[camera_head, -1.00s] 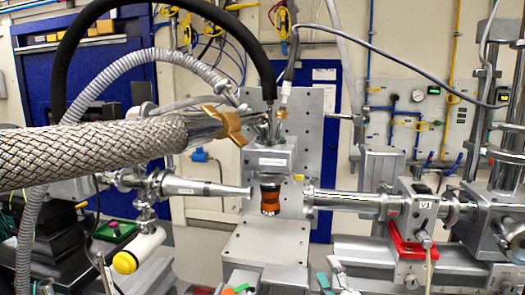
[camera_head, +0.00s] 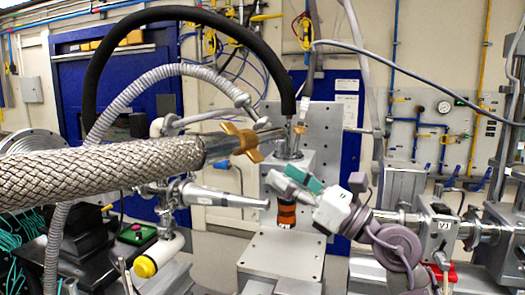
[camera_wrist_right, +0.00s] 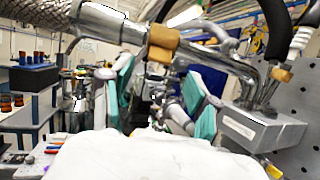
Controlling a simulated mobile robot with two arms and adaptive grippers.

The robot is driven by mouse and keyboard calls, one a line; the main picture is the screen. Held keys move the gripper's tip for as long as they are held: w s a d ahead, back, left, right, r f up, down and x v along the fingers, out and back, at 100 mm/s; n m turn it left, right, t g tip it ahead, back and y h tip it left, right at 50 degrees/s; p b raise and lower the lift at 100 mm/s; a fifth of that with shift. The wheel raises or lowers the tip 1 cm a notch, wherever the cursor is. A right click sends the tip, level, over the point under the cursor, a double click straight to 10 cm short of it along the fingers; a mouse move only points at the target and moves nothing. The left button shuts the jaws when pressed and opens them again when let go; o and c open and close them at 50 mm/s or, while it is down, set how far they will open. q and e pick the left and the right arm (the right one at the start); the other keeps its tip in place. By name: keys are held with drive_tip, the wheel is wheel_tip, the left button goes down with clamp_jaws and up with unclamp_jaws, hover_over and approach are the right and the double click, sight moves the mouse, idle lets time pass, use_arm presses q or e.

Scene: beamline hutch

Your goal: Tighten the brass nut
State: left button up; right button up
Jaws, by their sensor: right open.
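The brass nut (camera_head: 248,143) has wing-like lugs and sits around the metal end of a thick braided hose (camera_head: 110,170). In the right wrist view the brass nut (camera_wrist_right: 163,43) is above and beyond my fingers. My right gripper (camera_head: 297,182) has teal finger pads and is open and empty. In the head view it is below and right of the nut, apart from it. In the right wrist view the two teal pads of my right gripper (camera_wrist_right: 160,95) stand well apart, with nothing between them. My left gripper is not in view.
A grey block (camera_head: 290,160) stands behind my right gripper, with an orange and black cylinder (camera_head: 287,213) below it. A conical metal nozzle (camera_head: 225,194) points at the cylinder from the left. A perforated plate (camera_head: 322,130) rises behind. A black hose (camera_head: 180,17) arches above.

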sight(261, 161)
drive_tip(key=p+x, duration=0.1)
drive_tip(key=x, duration=0.5)
drive_tip(key=shift+p, duration=0.4)
drive_tip(key=shift+c, duration=0.3)
